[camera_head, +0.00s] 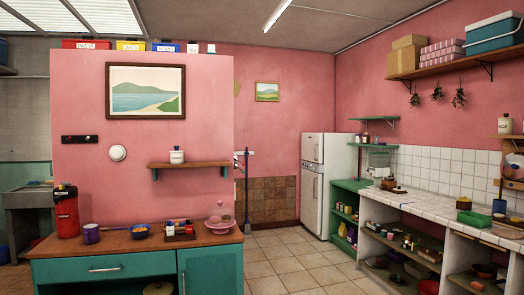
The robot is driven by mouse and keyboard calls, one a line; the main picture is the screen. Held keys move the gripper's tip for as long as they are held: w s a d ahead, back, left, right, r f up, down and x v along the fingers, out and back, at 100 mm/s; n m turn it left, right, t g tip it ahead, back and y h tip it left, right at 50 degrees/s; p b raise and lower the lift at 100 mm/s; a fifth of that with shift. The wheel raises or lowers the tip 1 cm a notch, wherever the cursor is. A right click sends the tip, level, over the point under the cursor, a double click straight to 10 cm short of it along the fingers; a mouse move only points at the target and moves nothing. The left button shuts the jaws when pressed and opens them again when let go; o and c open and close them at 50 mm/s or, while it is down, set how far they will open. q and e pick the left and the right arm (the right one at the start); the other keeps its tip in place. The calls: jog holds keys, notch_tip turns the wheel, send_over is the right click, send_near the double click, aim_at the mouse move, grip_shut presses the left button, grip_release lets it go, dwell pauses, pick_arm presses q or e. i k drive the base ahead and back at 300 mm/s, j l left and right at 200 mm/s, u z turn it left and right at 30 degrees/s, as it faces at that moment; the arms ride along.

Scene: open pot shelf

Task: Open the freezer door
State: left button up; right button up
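A tall white fridge-freezer (328,185) stands in the far corner, right of centre in the head view. It has a small upper door, the freezer door (312,148), and a larger lower door (312,202). Both doors look shut. Each door seems to have a dark handle, too small to make out well. Neither of my grippers is in view.
A teal counter with a wooden top (130,249) stands at the front left. A tiled worktop (437,208) with shelves runs along the right wall. A green shelf unit (346,212) stands beside the fridge. Open tiled floor (290,262) lies between.

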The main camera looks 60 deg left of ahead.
aim_at(312, 143)
jog(key=u, duration=1.85)
jog(key=i+z, duration=0.25)
jog(key=i, duration=0.65)
jog(key=i+j+z, duration=0.25)
jog(key=i, duration=0.6)
jog(key=i+l, duration=0.1)
jog(key=i, duration=0.55)
jog(key=i+l, duration=0.15)
jog(key=i, duration=0.5)
jog(key=i+l, duration=0.1)
jog(key=i, duration=0.55)
jog(key=i+l+u, duration=0.1)
jog(key=i, duration=0.55)
jog(key=i+j+u, duration=0.15)
jog(key=i+u, duration=0.3)
jog(key=i, duration=0.6)
jog(key=i+l+u, duration=0.2)
jog(key=i+u, duration=0.2)
jog(key=i, duration=2.6)
jog(key=l+z, duration=0.05)
jog(key=l, duration=0.05)
